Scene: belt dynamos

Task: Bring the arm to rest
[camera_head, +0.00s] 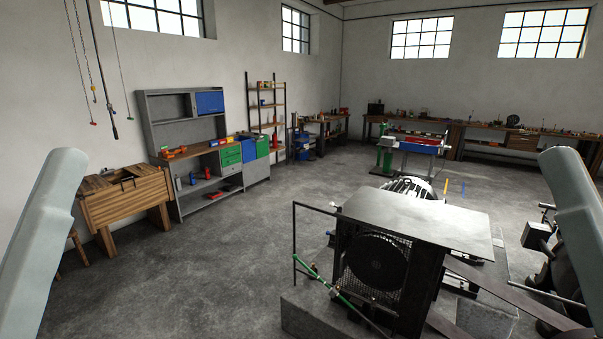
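Two pale grey-green arm links of mine show, one at the left edge and one at the right edge of the head view. Both slant from the middle of the frame's sides down past the picture's edges. Neither gripper is in view, so I cannot see whether they hold anything.
A belt-driven machine with a flat metal top (418,218) and a mesh-covered fan (376,262) stands close at front right. A wooden bench (125,200) and a grey workbench (205,192) line the left wall. The concrete floor (200,270) at front left is clear.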

